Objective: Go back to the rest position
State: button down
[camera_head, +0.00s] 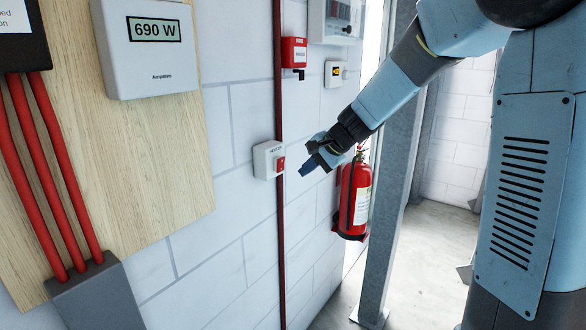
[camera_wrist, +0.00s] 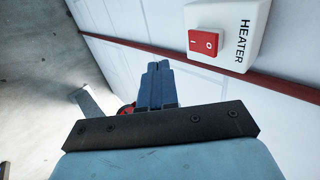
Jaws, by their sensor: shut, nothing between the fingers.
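My gripper (camera_head: 311,167) is shut and empty, at the end of my blue arm, in front of the white wall. In the head view it is just right of the white heater switch (camera_head: 268,160) with a red rocker, apart from it as far as I can tell. In the wrist view my gripper's dark blue fingers (camera_wrist: 157,82) lie together. There the heater switch (camera_wrist: 230,30) is at the upper right, its red rocker marked I and O and the word HEATER beside it.
A display (camera_head: 153,42) on a wooden board reads 690 W. Red cables (camera_head: 62,170) run down the board at left. A red pipe (camera_head: 280,220) runs up the wall. A fire extinguisher (camera_head: 354,198) and a grey post (camera_head: 389,200) stand behind my arm. A red call box (camera_head: 294,52) is above.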

jog(key=s+d+r+n+h, duration=0.1)
jog(key=s+d, duration=0.4)
jog(key=s, duration=0.5)
jog(key=s+d+r+n+h, duration=0.2)
jog(key=s+d, duration=0.4)
jog(key=s, duration=0.5)
jog(key=s+d+r+n+h, duration=0.2)
jog(key=s+d, duration=0.4)
jog(key=s, duration=0.4)
jog(key=shift+s+n+h, duration=0.4)
jog(key=shift+n+h, duration=0.5)
jog(key=shift+n, duration=0.4)
jog(key=shift+a, duration=0.1)
